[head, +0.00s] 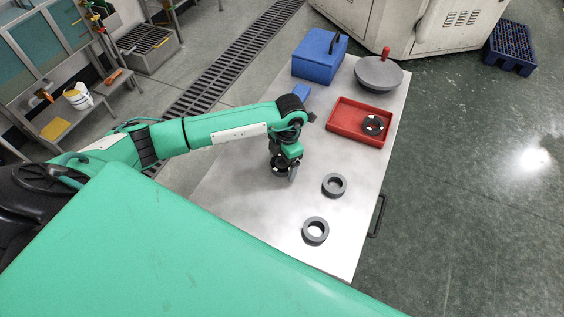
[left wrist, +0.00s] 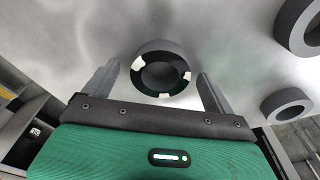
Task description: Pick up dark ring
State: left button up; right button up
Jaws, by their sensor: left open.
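A dark ring (left wrist: 160,69) with white patches on its black face lies between the two finger tips in the left wrist view, with clear gaps to both fingers. My left gripper (left wrist: 158,88) is open and points down over the table. In the head view the left gripper (head: 287,171) is low over the middle of the table and hides most of this ring. Another dark ring (head: 372,119) with light marks lies in the red tray (head: 340,128). My right gripper is not in view.
Two plain grey rings, one nearer (head: 315,241) and one farther (head: 334,194), lie on the metal table (head: 240,185) to the right of the gripper. A blue box (head: 316,66), a small blue block (head: 300,92) and a grey disc with a red knob (head: 379,83) stand farther back.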

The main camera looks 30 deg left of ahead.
pick_arm(q)
jog(key=c, duration=1.2)
